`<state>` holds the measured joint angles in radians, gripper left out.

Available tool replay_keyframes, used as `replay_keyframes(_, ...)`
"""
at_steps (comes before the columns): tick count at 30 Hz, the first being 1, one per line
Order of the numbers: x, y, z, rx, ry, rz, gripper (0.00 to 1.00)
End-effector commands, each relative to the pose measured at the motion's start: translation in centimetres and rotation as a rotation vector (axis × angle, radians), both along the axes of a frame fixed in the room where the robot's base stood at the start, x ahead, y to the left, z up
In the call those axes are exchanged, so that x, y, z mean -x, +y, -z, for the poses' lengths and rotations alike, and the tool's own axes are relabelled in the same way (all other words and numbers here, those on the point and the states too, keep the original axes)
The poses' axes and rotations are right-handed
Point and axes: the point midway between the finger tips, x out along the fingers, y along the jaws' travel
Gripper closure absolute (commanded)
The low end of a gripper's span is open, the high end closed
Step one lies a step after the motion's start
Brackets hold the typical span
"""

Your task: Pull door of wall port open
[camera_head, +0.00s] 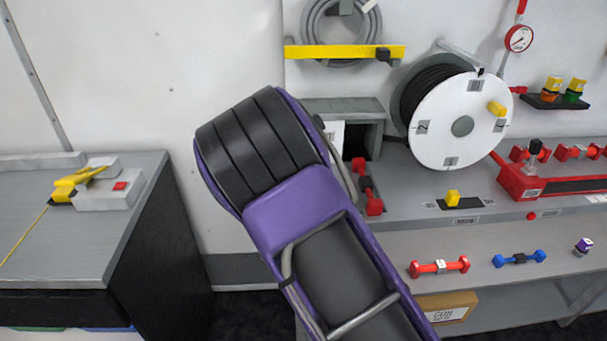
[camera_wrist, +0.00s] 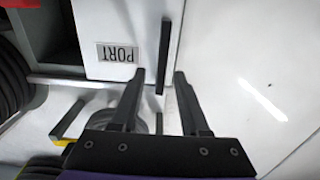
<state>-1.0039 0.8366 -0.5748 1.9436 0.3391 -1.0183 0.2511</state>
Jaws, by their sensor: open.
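The wall port's door (camera_wrist: 115,38) is a white panel with an upside-down PORT label in the wrist view. A dark vertical bar handle (camera_wrist: 165,45) stands along its right edge there. My gripper (camera_wrist: 160,75) is open, with one finger on each side of the handle's lower end in the picture; I see no clear contact. In the head view my purple arm hides the gripper and most of the door; a sliver of what looks like the door (camera_head: 338,132) shows beside the arm.
A grey housing (camera_head: 345,104) with a dark opening adjoins the door. A white-faced hose reel (camera_head: 462,120) is close on its right. Red dumbbell-shaped parts (camera_head: 438,267) lie on the shelves. A grey bench (camera_head: 75,225) stands at left; the wall between is bare.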

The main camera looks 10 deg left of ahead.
Motion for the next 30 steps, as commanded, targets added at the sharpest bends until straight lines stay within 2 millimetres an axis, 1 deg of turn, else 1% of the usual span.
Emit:
replay_keyframes(1, 1.2, -0.3, 0.0, -0.001, 0.003, 0.0, 0.55)
replay_keyframes(9, 7.4, -2.1, 0.0, 0.0, 0.002, -0.001, 0.55)
replay_keyframes(12, 9.6, -2.7, 0.0, -0.001, 0.003, -0.001, 0.55)
replay_keyframes(15, 11.3, -3.2, 0.0, 0.0, 0.001, 0.0, 0.55)
replay_keyframes(18, 12.6, -3.5, 0.0, -0.001, 0.001, -0.002, 0.55)
replay_keyframes(21, 13.3, -3.8, 0.0, 0.0, 0.0, -0.001, 0.55)
replay_keyframes(30, 13.6, -3.9, 0.0, 0.0, -0.001, 0.0, 0.55)
